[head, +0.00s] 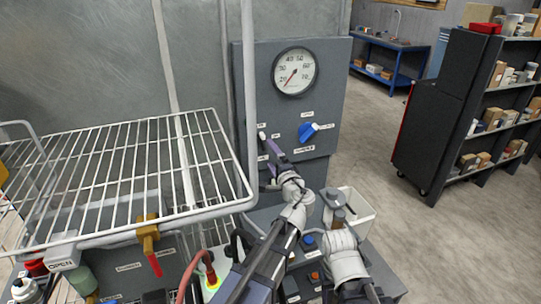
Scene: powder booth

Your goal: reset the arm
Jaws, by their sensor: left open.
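My left gripper (268,146) is in front of the grey control panel (327,80), just left of and below a blue rotary knob (308,132). It is open and nothing shows between its fingers. Its tips overlap small white labels on the panel, and I cannot tell whether they touch it. My right arm shows at the lower middle with its white wrist joint. Dark shapes beyond that wrist, at the white bin (359,214), are too unclear to tell as gripper or bin contents.
A round gauge (294,72) is on the panel above the knob. A white wire rack (122,165) fills the left, with a brass valve with a red handle (150,247) at its front edge. A dark shelf cart (441,110) and a blue workbench (396,45) stand behind open floor.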

